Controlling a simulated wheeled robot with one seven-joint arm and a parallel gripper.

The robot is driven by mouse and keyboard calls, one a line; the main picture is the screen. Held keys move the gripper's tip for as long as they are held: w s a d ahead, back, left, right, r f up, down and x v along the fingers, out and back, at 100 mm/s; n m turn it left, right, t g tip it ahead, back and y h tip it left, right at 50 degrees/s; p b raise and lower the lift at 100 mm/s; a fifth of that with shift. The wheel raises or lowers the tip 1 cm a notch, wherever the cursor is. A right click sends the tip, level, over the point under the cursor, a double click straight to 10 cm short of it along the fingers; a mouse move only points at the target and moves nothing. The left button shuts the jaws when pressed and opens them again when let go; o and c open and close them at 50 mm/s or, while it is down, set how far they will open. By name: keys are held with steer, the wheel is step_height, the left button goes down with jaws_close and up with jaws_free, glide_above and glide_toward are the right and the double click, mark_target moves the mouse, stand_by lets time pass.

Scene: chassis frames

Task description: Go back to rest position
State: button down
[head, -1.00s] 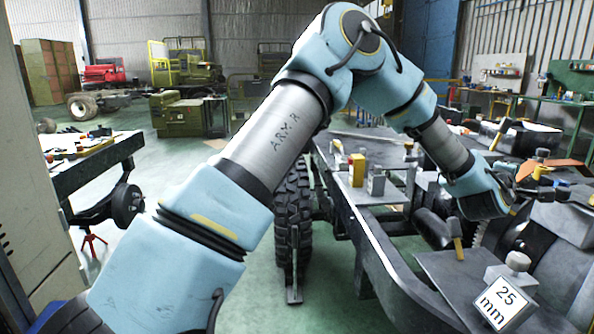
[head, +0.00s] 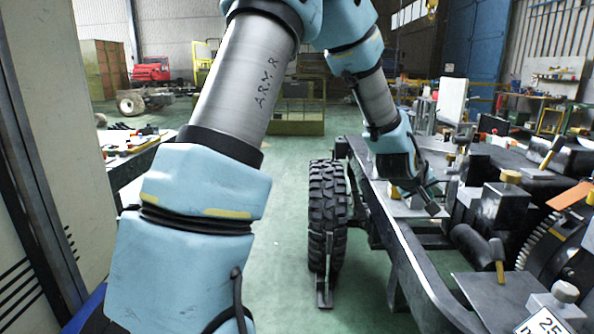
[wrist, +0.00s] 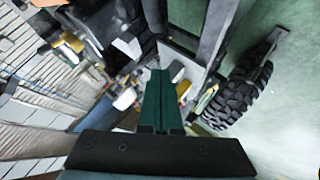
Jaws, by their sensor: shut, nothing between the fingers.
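My gripper (head: 432,200) is at the end of my pale blue arm, above the chassis frame (head: 402,232) on the right side of the head view. The fingers are pressed together with nothing between them. In the wrist view my gripper (wrist: 165,72) appears as a dark green shape pointing up over the chassis. The head view does not show clearly whether the fingertips touch anything below.
A large black tyre (head: 326,215) stands left of the chassis and also shows in the wrist view (wrist: 238,90). A workbench (head: 125,160) stands at the left. Green floor is clear between bench and tyre.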

steer(key=s+a+g+y+p, duration=0.25)
steer(key=a+y, duration=0.35)
steer(key=a, duration=1.9)
steer(key=s+a+g+y+p, duration=0.1)
steer(key=s+a+g+y, duration=0.1)
steer(key=s+a, duration=0.9)
steer(key=a+g, duration=0.1)
steer(key=a, duration=0.3)
steer(key=shift+s+a+r+m, duration=0.15)
steer(key=shift+s+r+m, duration=0.1)
steer(key=shift+r+m, duration=0.15)
